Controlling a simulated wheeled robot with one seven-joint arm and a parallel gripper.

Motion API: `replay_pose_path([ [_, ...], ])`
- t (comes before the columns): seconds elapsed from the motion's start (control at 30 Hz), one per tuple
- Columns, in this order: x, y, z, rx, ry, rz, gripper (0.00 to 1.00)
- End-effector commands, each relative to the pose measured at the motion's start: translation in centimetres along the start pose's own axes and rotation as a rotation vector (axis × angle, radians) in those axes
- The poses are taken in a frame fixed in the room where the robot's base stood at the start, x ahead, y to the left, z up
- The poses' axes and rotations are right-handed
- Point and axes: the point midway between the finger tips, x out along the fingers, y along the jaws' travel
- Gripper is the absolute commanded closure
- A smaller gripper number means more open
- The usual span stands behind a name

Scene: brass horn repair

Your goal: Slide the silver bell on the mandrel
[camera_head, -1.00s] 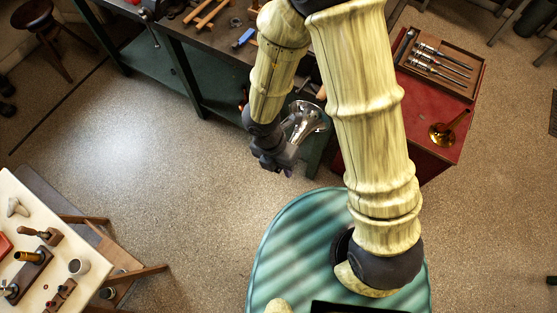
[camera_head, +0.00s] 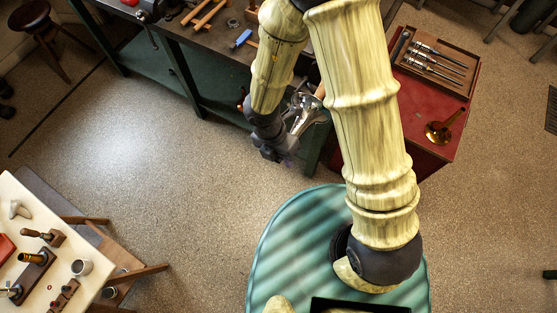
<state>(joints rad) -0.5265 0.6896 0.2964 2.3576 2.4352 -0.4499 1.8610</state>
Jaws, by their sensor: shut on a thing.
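The silver bell (camera_head: 304,113) is a shiny flared piece in my gripper, with its wide end up and to the right. My gripper (camera_head: 276,148) is shut on it. It hangs in front of the green workbench (camera_head: 205,88), above the floor as seen from the head camera. My own arm hides part of the bench behind it. I cannot make out the mandrel for certain; a vise (camera_head: 146,9) sits at the bench's left end, cut off by the top edge.
A red cabinet (camera_head: 432,158) at the right carries a tray of tools (camera_head: 407,31) and a brass bell (camera_head: 439,132). The floor between is clear.

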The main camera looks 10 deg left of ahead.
Motion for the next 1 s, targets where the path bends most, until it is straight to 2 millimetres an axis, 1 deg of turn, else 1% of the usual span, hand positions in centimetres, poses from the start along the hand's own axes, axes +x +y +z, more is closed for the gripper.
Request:
replay_pose_path([
  [0.1, -0.1, -0.1, 0.9, 0.0, 0.0, -0.001, 1.0],
  [0.3, -0.1, 0.0, 1.8, 0.0, 0.0, 0.0, 1.0],
  [1.0, -0.1, -0.1, 1.8, -0.002, 0.0, -0.001, 1.0],
])
